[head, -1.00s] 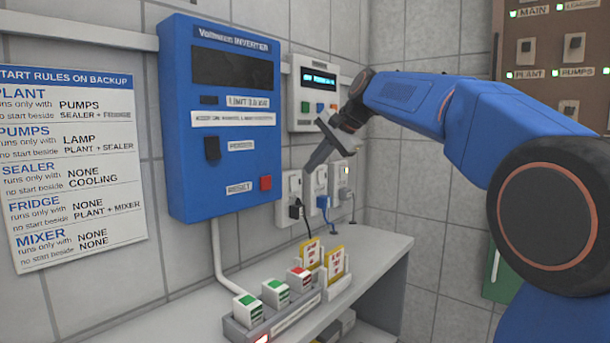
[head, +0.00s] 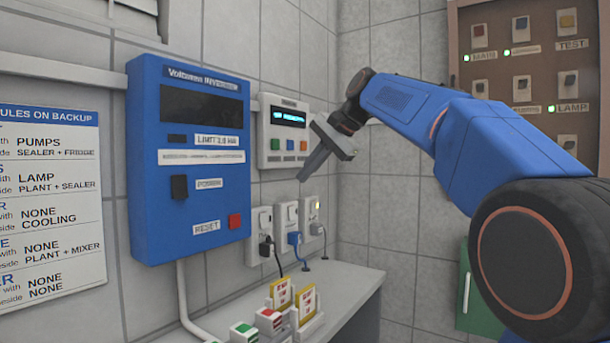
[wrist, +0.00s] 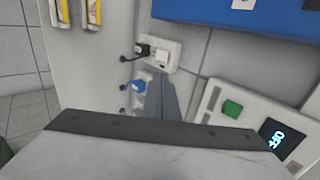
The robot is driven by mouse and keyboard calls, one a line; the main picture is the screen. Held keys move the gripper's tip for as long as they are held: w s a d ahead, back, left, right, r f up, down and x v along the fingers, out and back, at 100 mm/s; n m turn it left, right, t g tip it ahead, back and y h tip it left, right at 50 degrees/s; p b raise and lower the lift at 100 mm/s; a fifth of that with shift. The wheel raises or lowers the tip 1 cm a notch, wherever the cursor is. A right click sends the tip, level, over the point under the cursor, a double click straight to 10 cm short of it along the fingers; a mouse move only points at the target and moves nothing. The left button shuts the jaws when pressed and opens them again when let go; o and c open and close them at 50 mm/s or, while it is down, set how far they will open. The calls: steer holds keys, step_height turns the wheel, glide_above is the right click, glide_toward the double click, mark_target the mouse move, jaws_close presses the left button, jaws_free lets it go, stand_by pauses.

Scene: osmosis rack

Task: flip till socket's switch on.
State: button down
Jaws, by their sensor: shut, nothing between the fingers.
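Three white wall sockets with switches hang in a row in the head view: one with a black plug (head: 258,222), one with a blue plug (head: 287,214) and one with a grey plug (head: 312,210). The third shows a small yellow light. I cannot read which one is the till socket. My gripper (head: 302,178) is shut and empty, just above the row, with its tip apart from the sockets in the picture. In the wrist view the fingers (wrist: 160,82) partly cover the blue-plug socket (wrist: 149,76); the black-plug socket (wrist: 166,54) is clear.
A blue inverter box (head: 190,160) is on the wall at left, a white display unit (head: 283,130) above the sockets. Below is a shelf (head: 350,280) with coloured blocks and yellow cards (head: 281,294). A brown switch panel (head: 495,100) is at right.

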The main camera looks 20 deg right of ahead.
step_height(320, 180, down, 6)
steer(key=shift+w+a+f, duration=0.2)
steer(key=shift+w, duration=0.15)
glide_toward(266, 227)
step_height(266, 227, down, 4)
steer(key=shift+w+a+f, duration=0.1)
steer(key=shift+w+a, duration=0.5)
steer(key=shift+w, duration=0.2)
steer(key=shift+w+a, duration=0.6)
steer(key=shift+w, duration=0.2)
steer(key=shift+w+a+f, duration=0.1)
